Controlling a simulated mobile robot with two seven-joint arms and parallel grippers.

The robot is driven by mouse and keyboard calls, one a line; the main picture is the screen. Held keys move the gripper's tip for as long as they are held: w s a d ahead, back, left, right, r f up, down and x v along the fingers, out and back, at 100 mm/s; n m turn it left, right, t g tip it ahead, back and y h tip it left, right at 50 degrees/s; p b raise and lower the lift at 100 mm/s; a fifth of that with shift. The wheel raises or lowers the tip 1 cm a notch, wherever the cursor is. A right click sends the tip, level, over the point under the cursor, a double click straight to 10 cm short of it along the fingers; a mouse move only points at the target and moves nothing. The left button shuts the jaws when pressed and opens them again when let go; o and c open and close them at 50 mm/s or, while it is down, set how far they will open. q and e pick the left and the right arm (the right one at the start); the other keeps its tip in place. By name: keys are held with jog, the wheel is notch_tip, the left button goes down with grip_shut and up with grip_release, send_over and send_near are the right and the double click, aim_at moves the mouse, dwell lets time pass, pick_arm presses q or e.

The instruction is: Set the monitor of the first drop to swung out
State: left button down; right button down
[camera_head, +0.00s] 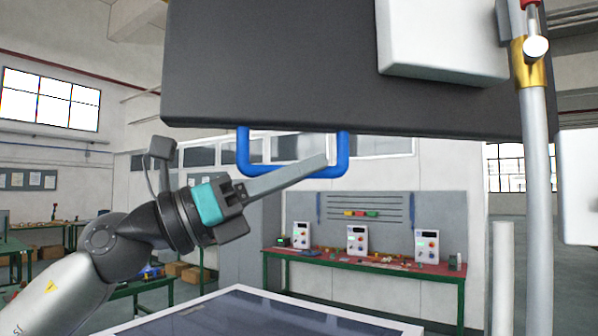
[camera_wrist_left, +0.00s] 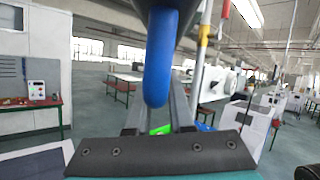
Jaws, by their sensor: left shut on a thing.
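The monitor (camera_head: 270,70) is a large dark panel, seen from below across the top of the head view. A blue U-shaped handle (camera_head: 243,152) hangs from its lower edge. My left gripper (camera_head: 315,164) is at the handle, its fingers reaching up and right across the lower bar. In the left wrist view, the blue handle (camera_wrist_left: 158,60) runs down between the two fingers (camera_wrist_left: 158,112), which are shut on it. The monitor's screen is not clearly visible. My right gripper is in neither view.
A grey pole (camera_head: 538,200) with a gold collar (camera_head: 528,62) stands right of the monitor. A pale box (camera_head: 440,40) sits against the panel. A flat dark panel with a light frame (camera_head: 260,312) lies below. A red-topped bench (camera_head: 365,262) with several devices stands behind.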

pick_arm(q)
jog(key=shift+s, duration=0.15)
jog(key=c, duration=0.8)
grip_release()
jog(key=shift+s, duration=0.15)
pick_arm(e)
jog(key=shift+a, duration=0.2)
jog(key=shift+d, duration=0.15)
pick_arm(q)
jog(key=shift+a+f, duration=0.1)
jog(key=b+v, duration=0.6)
jog(key=v, duration=0.9)
jog(key=shift+b, duration=0.35)
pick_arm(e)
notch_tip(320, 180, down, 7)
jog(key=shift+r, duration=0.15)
